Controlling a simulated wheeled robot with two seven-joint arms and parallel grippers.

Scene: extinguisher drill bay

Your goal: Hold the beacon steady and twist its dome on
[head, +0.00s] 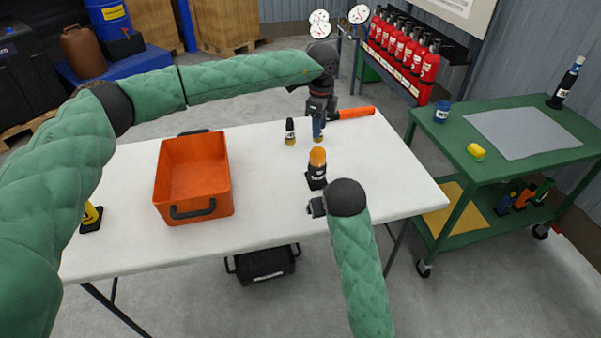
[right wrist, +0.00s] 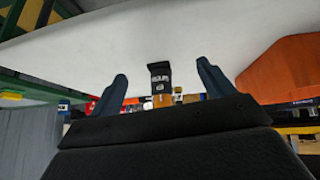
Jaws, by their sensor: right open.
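The beacon's black base (head: 316,178), with a white label, stands upright on the white table right of centre. Its orange dome (head: 317,156) sits on top; I cannot tell how tightly. My right gripper (head: 317,207) is just in front of the beacon in the head view. In the right wrist view its two fingers (right wrist: 163,85) are open, with the beacon base (right wrist: 159,78) showing between them, apart from both. My left gripper (head: 319,128) points down behind the beacon, over a small yellowish thing (head: 318,138); whether it grips this is unclear.
A dark bottle with a yellowish bottom (head: 290,132) stands left of my left gripper. An orange baton-like thing (head: 355,113) lies behind it. An orange crate (head: 224,178) takes the table's left half. A green cart (head: 470,180) stands right. The table's front right is clear.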

